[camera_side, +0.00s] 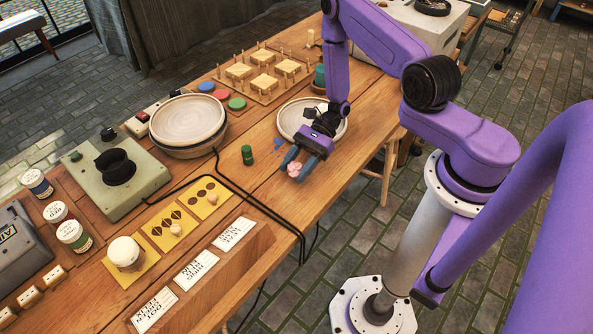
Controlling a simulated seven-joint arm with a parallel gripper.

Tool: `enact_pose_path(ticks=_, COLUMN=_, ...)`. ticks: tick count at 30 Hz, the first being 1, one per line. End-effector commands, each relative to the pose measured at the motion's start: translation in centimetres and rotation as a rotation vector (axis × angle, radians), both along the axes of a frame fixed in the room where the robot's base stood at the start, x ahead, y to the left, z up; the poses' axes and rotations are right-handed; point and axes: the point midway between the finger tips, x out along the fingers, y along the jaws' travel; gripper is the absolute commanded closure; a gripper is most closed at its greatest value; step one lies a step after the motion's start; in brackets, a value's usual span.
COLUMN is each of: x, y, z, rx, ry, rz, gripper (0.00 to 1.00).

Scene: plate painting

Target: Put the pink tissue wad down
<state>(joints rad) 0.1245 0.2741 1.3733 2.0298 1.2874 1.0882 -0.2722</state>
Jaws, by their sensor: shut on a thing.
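My gripper (295,171) reaches down over the wooden table, right of its middle. Its blue fingers are shut on the pink tissue wad (294,169), which shows as a small pale pink lump between the fingertips. The wad is at or just above the table top; I cannot tell whether it touches. A round pale plate (291,119) lies behind the gripper, partly hidden by my wrist.
A black cable (270,213) crosses the table. Bare wood lies around the gripper.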

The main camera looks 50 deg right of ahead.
Motion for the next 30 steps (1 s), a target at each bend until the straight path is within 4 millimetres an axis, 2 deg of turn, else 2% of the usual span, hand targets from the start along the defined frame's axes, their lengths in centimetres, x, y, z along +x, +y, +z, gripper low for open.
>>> enact_pose_path(ticks=3, x=-0.1, y=0.0, z=-1.4, rx=0.001, ry=0.002, rz=-0.001, gripper=0.78)
enact_pose_path(ticks=6, x=0.0, y=0.0, z=-1.9, rx=0.000, ry=0.001, rz=-0.001, gripper=0.78)
enact_pose_path(ticks=17, x=0.0, y=0.0, z=-2.2, rx=0.000, ry=0.000, rz=-0.001, gripper=0.78)
enact_pose_path(ticks=18, x=0.0, y=-0.1, z=-2.1, rx=0.000, ry=0.000, rz=-0.001, gripper=0.38)
enact_pose_path(ticks=19, x=0.0, y=-0.1, z=-2.1, rx=0.000, ry=0.000, rz=-0.001, gripper=0.28)
enact_pose_path(ticks=20, x=0.0, y=0.0, z=-2.1, rx=0.000, ry=0.000, rz=-0.001, gripper=0.25)
enact_pose_path(ticks=30, x=0.0, y=0.0, z=-1.9, rx=0.000, ry=0.000, rz=-0.001, gripper=0.25)
